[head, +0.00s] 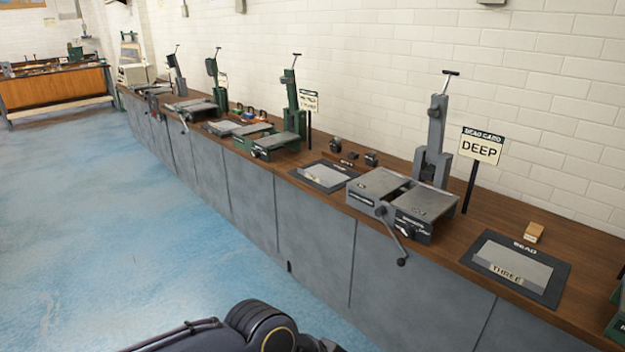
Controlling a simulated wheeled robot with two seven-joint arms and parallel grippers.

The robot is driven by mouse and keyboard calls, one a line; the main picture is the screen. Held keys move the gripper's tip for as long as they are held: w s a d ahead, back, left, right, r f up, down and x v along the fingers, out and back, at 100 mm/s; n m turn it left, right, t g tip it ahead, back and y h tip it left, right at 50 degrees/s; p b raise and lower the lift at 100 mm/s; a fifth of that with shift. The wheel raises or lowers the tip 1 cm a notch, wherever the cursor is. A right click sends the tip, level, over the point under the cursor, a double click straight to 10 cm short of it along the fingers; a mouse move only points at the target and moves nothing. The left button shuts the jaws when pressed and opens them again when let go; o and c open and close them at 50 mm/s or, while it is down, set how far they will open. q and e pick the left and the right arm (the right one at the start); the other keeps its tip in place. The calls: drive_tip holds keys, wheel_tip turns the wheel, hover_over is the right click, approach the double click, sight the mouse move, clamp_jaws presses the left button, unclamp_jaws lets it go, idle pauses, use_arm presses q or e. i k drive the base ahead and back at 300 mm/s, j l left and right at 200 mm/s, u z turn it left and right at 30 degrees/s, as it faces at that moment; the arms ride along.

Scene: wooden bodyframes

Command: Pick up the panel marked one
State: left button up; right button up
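I see no panel on which the word one can be read. A grey metal panel marked THREE (520,262) lies flat on a dark mat marked BEAD (545,295) at the right of the long bench. Another grey panel (325,174) lies on a dark mat further left along the bench; any marking on it is too small to read. A further flat grey panel (222,127) lies farther back, also unreadable. Neither of my grippers shows. A dark rounded part at the bottom edge seems to be mine.
The wooden-topped bench (470,300) with grey cabinet fronts runs along the white brick wall. A grey lever machine (405,200) stands beside a sign reading DEEP (480,147). A green machine (270,140) stands further back. A small wooden block (534,232) lies at right. The blue floor (110,230) is clear.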

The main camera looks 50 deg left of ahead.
sight(326, 176)
drive_tip(key=u, duration=1.55)
drive_tip(key=i+z, duration=0.15)
drive_tip(key=z, duration=0.45)
drive_tip(key=i+j+z, duration=0.25)
drive_tip(key=i+j, duration=0.15)
drive_tip(key=i+j+z, duration=0.25)
drive_tip(key=i+j, duration=0.15)
drive_tip(key=i+j+z, duration=0.25)
drive_tip(key=j, duration=0.3)
drive_tip(key=i+j, duration=0.25)
drive_tip(key=j, duration=0.2)
drive_tip(key=i+j, duration=0.55)
drive_tip(key=j, duration=0.3)
drive_tip(key=i+j, duration=0.25)
drive_tip(key=j, duration=0.15)
drive_tip(key=z, duration=0.05)
